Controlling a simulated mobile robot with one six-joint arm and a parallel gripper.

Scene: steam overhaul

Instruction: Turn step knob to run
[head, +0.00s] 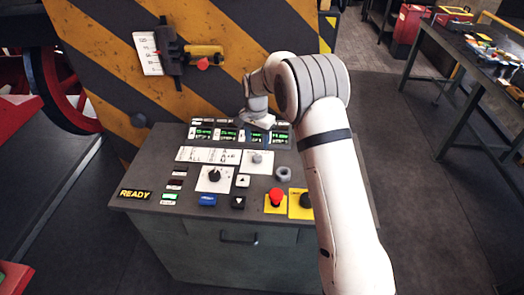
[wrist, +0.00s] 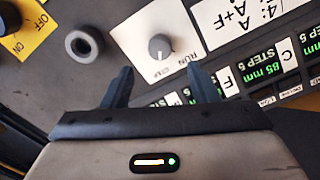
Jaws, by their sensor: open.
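The step knob (wrist: 160,46) is a small grey dial on a white plate (wrist: 135,28), with the word RUN beside it in the wrist view. A second, smaller label near RUN is hard to read. A pale pointer mark shows on the dial's lower side in that picture, toward my gripper. In the head view the knob (head: 257,157) sits on the console's sloping top, right of a black knob on another white plate. My gripper (wrist: 160,82) is open and empty, its two dark fingers spread short of the knob and not touching it.
The console top (head: 150,175) also holds a red button (head: 277,197) on yellow, a grey ring (head: 283,174), a black knob (head: 215,174) and a row of green displays (head: 201,134). A yellow ON/OFF switch (wrist: 25,28) shows at the wrist view's corner. A striped panel stands behind.

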